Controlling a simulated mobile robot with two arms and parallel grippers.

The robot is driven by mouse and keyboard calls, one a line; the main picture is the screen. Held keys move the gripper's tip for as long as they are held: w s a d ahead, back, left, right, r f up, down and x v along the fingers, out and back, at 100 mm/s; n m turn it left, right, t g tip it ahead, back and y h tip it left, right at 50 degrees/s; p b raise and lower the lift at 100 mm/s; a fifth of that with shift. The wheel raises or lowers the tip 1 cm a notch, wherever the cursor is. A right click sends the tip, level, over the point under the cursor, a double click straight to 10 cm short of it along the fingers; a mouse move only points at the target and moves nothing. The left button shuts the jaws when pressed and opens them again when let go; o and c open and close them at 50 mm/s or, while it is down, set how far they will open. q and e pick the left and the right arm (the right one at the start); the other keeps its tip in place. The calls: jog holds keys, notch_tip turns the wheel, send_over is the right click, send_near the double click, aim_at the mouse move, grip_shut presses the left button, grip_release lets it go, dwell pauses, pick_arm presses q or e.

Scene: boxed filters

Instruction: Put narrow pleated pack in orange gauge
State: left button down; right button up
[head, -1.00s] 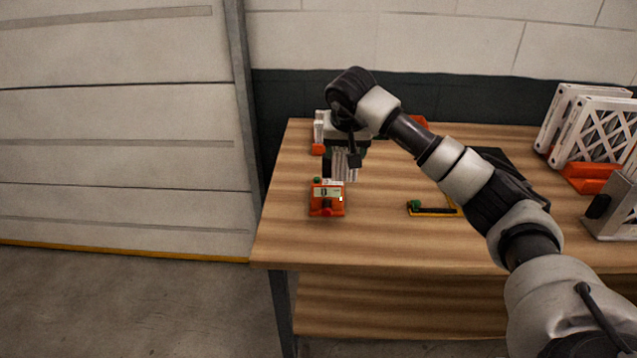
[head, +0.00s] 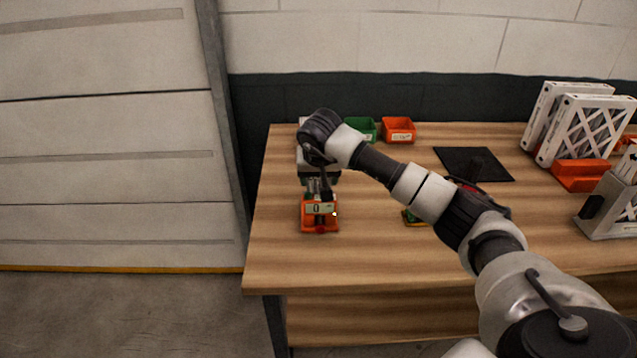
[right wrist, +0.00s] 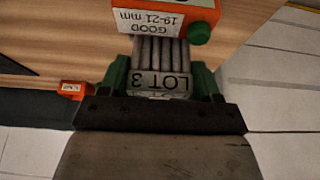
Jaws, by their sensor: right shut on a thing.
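The orange gauge (head: 308,225) stands near the table's left front, its small display reading 0. In the right wrist view the gauge (right wrist: 170,18) carries a label reading GOOD 19-21 mm. My right gripper (head: 319,186) is just behind the gauge. In the right wrist view, its green-tipped fingers (right wrist: 161,80) are shut on the grey pleated pack (right wrist: 158,52), which has a LOT 3 label. The pack's far end meets the gauge's edge; I cannot tell how far it reaches inside. My left gripper is out of view.
A green bin (head: 362,127) and an orange bin (head: 398,129) stand at the back. A black mat (head: 460,163) lies mid-table. White framed filters (head: 590,125) stand at the right above an orange holder (head: 580,176).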

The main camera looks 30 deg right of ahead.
notch_tip(320, 180, down, 2)
jog(key=shift+f, duration=0.15)
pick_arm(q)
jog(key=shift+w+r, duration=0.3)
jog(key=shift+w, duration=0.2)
pick_arm(e)
jog(key=shift+f, duration=0.2)
jog(key=o, duration=1)
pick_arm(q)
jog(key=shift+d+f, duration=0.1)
